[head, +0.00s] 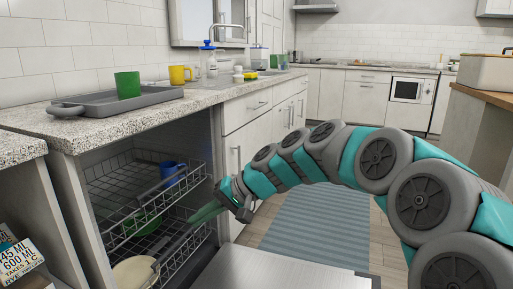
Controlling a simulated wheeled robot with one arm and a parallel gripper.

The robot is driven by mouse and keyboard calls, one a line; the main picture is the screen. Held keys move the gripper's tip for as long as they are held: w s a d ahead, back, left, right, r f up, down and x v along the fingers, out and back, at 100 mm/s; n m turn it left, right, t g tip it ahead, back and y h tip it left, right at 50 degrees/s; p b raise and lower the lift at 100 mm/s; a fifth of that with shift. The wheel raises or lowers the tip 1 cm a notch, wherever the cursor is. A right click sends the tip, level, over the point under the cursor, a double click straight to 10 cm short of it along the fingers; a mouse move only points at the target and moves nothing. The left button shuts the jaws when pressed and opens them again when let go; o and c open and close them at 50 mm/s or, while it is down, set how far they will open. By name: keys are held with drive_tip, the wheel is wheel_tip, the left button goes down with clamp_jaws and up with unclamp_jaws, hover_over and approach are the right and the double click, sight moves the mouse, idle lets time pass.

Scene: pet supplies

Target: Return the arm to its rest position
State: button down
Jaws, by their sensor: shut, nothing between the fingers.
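My arm (312,150), grey with teal bands, reaches in from the right edge and arches over the floor toward the open dishwasher. My gripper (236,205) is at the front right of the dishwasher's racks, beside the right side of the opening. It is shut with nothing held. Its fingertips are small and partly hard to tell from the rack behind. A dull green shape (206,212) lies just left of it; I cannot tell whether they touch.
The upper rack (122,187) holds a blue mug (170,171). The lower rack has a green dish (143,224) and a cream dish (133,272). The lowered door (275,270) lies below my arm. A grey tray (85,106) with a green cup (128,85) stands on the counter.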

drive_tip(key=s+d+f+g+h+p, duration=0.1)
drive_tip(key=s+d+f+h, duration=0.2)
drive_tip(key=s+d, duration=0.6)
drive_tip(key=s+d+f+h+p, duration=0.1)
drive_tip(key=s+d+f+h, duration=0.3)
drive_tip(key=s+d, duration=0.6)
drive_tip(key=s+d+f+g+h+p, duration=0.1)
drive_tip(key=s+d+f+h, duration=0.2)
drive_tip(key=s+d, duration=0.6)
drive_tip(key=s, duration=0.4)
drive_tip(key=shift+s+d+f+g, duration=0.15)
drive_tip(key=shift+s+f+g, duration=0.15)
drive_tip(key=shift+s, duration=0.1)
